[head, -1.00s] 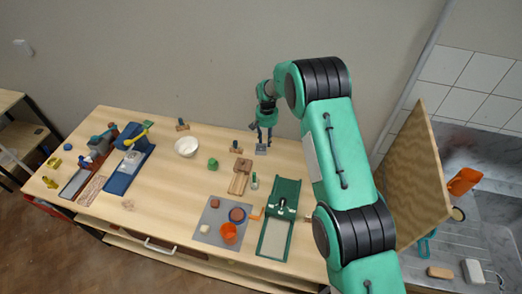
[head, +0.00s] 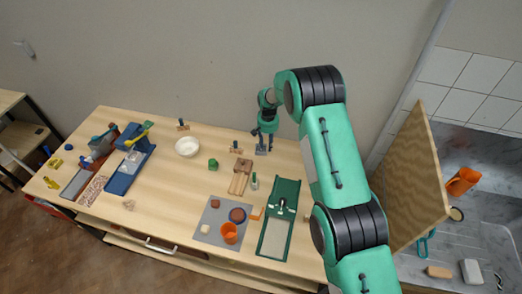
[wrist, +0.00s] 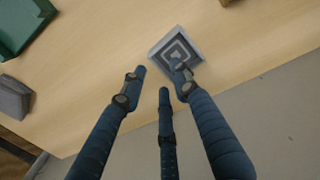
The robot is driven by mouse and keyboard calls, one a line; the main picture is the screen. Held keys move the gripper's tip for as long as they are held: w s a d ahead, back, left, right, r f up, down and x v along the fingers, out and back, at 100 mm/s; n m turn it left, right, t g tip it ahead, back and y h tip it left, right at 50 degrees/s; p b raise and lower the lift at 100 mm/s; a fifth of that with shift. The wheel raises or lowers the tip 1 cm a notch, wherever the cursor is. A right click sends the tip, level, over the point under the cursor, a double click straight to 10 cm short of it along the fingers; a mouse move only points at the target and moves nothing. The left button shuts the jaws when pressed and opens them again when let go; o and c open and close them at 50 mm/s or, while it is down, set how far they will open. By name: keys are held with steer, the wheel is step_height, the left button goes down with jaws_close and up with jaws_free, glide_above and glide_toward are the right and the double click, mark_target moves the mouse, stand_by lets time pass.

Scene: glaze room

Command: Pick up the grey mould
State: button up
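The grey mould (head: 261,151) is a small square block near the back edge of the wooden table. In the wrist view the grey mould (wrist: 166,46) shows a pattern of nested squares on its top. My gripper (head: 265,135) is above and close to it at the back of the table. In the wrist view the dark blue fingers of my gripper (wrist: 160,76) are spread apart with nothing held between them. The right fingertip overlaps the mould and hides part of it; I cannot tell whether they touch.
The wall is close behind. A tilted wooden board (head: 413,180) stands to the right.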

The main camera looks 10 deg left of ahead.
steer(key=shift+f, duration=0.95)
jaws_close()
